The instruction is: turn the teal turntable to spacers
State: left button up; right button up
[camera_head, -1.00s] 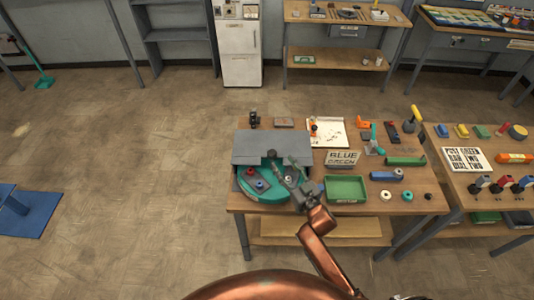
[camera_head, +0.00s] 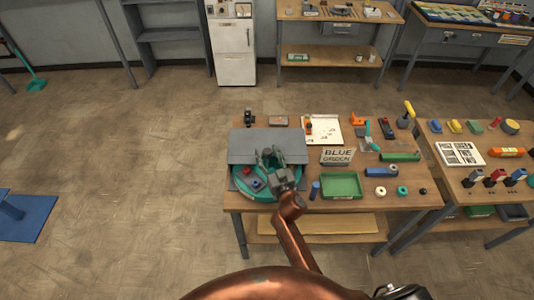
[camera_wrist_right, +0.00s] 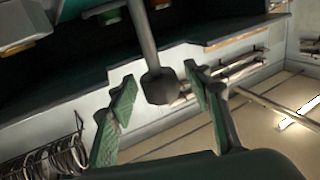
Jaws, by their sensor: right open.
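The teal turntable (camera_head: 241,193) sits at the left of the workbench, its back part under a grey cover (camera_head: 255,146). Its open front carries a red part (camera_head: 246,171) and a blue part (camera_head: 256,184) on a dark surface. My right gripper (camera_head: 268,154) is over the turntable's right side, at the cover's front edge, and hides that side. In the right wrist view its green-padded fingers (camera_wrist_right: 162,105) are apart, with a grey post ending in a dark knob (camera_wrist_right: 160,87) between them. I cannot tell whether they touch it. My left gripper is out of view.
A green tray (camera_head: 341,187) and a blue upright part (camera_head: 315,190) stand right of my right gripper. A "BLUE GREEN" sign (camera_head: 337,156) is behind the tray. A black item (camera_head: 248,117) stands behind the cover.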

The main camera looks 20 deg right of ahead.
jog(key=shift+w, duration=0.2)
grip_shut()
dwell(0.6)
